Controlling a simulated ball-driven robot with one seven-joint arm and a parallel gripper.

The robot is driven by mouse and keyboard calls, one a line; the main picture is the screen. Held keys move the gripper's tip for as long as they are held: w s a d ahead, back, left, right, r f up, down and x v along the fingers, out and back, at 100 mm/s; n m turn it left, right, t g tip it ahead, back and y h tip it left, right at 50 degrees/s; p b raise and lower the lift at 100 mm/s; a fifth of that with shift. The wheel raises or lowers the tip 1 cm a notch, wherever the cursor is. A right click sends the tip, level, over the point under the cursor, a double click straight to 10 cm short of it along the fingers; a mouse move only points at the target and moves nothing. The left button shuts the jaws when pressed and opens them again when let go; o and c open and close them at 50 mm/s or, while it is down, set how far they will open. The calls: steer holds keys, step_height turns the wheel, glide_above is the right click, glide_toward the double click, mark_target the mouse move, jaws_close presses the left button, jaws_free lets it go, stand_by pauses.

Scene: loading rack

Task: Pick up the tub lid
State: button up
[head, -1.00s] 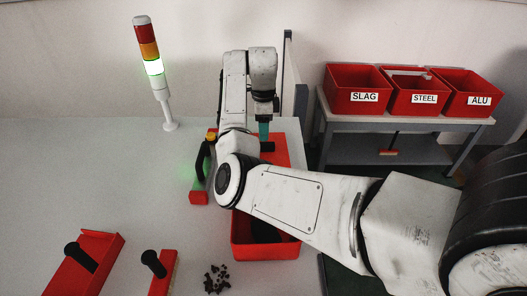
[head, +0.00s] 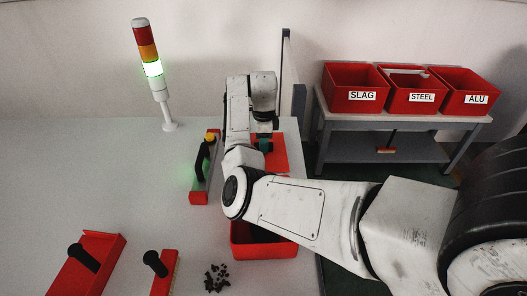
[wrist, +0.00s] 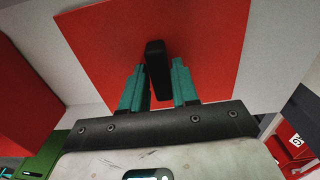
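The tub lid (head: 280,156) is a flat red plate with a black handle, lying on the table behind the open red tub (head: 265,251). In the wrist view the lid (wrist: 215,50) fills the middle, with its black handle (wrist: 158,65) standing between my teal fingers. My gripper (wrist: 160,85) is open around the handle, with a finger close on either side; whether they touch it is unclear. In the head view my gripper (head: 264,144) is low over the lid, and my arm hides part of the lid and the tub.
A signal tower lit green (head: 153,68) stands at the back. A red-ended tool with a black handle (head: 203,168) lies just left of the lid. Labelled red bins (head: 350,90) stand on a side bench.

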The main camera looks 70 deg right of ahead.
jaws_close()
